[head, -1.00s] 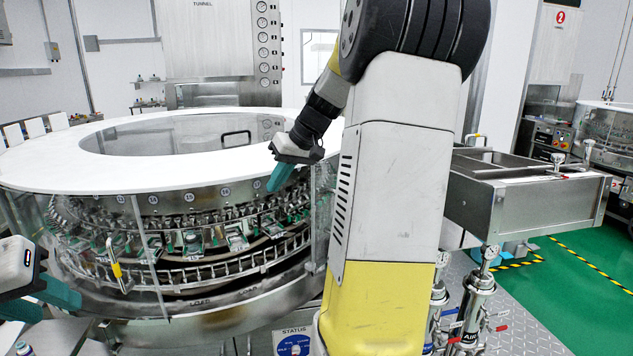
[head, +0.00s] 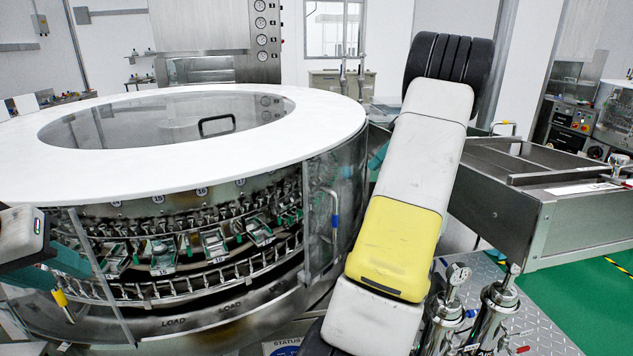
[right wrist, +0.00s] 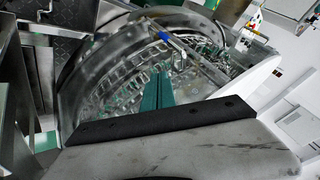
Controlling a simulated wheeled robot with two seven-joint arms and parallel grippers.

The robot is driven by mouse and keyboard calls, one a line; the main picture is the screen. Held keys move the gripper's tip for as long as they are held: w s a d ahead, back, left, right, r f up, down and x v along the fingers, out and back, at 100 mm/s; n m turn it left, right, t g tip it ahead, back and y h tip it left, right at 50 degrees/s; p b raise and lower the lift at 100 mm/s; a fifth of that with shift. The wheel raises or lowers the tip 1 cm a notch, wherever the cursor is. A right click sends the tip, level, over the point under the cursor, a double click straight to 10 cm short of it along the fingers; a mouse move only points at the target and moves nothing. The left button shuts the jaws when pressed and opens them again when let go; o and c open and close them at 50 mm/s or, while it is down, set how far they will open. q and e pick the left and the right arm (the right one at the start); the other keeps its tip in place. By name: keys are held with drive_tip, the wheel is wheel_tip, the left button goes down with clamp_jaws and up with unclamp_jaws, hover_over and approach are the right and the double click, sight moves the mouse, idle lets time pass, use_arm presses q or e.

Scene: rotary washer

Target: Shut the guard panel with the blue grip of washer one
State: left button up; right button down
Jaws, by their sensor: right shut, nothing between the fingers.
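Washer one is a round steel machine with a white ring top (head: 90,165) and clear guard panels. The clear panel with the blue grip (head: 335,222) stands at the right end of the open front, where the racks of holders show. The blue grip also shows in the right wrist view (right wrist: 165,37). My right gripper (head: 378,156) is mostly hidden behind its own arm, to the right of that panel. Its teal fingers (right wrist: 157,92) are together and empty in the right wrist view; contact with the panel cannot be told. My left gripper (head: 70,265) is at the left edge, partly cut off.
A yellow grip (head: 61,299) is on the left panel, close to my left gripper. A steel trough (head: 560,205) stands right of the washer. Steel cylinders with gauges (head: 498,310) stand at the front right.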

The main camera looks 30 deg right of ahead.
drive_tip(key=w+a+f, duration=0.2)
drive_tip(key=a+f, duration=0.3)
drive_tip(key=a, duration=0.3)
drive_tip(key=shift+a+f, duration=0.35)
drive_tip(key=shift+a, duration=0.05)
